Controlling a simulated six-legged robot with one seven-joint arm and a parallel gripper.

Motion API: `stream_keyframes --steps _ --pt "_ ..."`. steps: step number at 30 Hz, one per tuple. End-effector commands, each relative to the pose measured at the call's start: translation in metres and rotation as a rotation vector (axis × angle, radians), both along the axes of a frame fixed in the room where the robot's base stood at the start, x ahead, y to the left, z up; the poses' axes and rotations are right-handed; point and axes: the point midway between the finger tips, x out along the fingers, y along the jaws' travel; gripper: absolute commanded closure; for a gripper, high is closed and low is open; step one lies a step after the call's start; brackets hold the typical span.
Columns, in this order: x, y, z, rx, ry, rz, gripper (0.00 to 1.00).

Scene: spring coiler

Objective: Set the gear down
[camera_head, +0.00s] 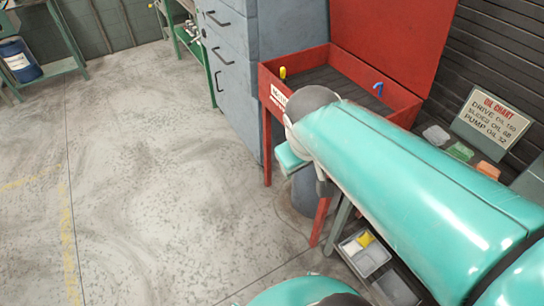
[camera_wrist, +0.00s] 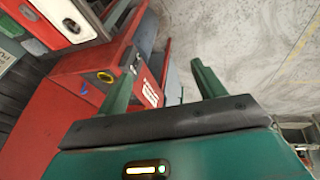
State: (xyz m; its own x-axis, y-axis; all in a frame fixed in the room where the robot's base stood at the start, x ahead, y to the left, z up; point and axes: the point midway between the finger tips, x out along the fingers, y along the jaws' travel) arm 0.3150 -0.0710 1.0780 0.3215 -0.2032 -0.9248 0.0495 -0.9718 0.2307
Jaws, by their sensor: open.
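No gear can be made out in either view. My gripper (camera_wrist: 163,78) shows in the wrist view with its two green fingers spread wide apart and nothing seen between them. A red basin with an open lid (camera_head: 388,35) stands on red legs in the head view, partly behind my arm. Its red side is left of my gripper's fingers in the wrist view (camera_wrist: 62,105). A yellow upright piece (camera_head: 282,73) and a blue bent piece (camera_head: 378,88) are at the basin. My arm hides much of the basin's front in the head view.
A grey drawer cabinet (camera_head: 228,70) stands left of the basin. An oil chart sign (camera_head: 492,117) and small coloured bins (camera_head: 460,151) are at right. Grey trays (camera_head: 365,255) sit low beneath my arm. A blue drum (camera_head: 19,60) is far left. The concrete floor (camera_head: 140,170) is clear.

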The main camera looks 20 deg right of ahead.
Motion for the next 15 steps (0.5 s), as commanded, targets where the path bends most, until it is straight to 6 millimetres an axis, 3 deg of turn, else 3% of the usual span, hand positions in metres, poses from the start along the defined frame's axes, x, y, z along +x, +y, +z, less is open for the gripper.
stream_keyframes --steps 3,6,15 --pt "-0.015 0.041 0.019 0.127 -0.104 -0.016 0.31" --pt "-0.024 0.061 0.028 0.199 -0.151 -0.024 0.31" --pt "-0.028 0.072 0.031 0.238 -0.169 -0.03 0.31"
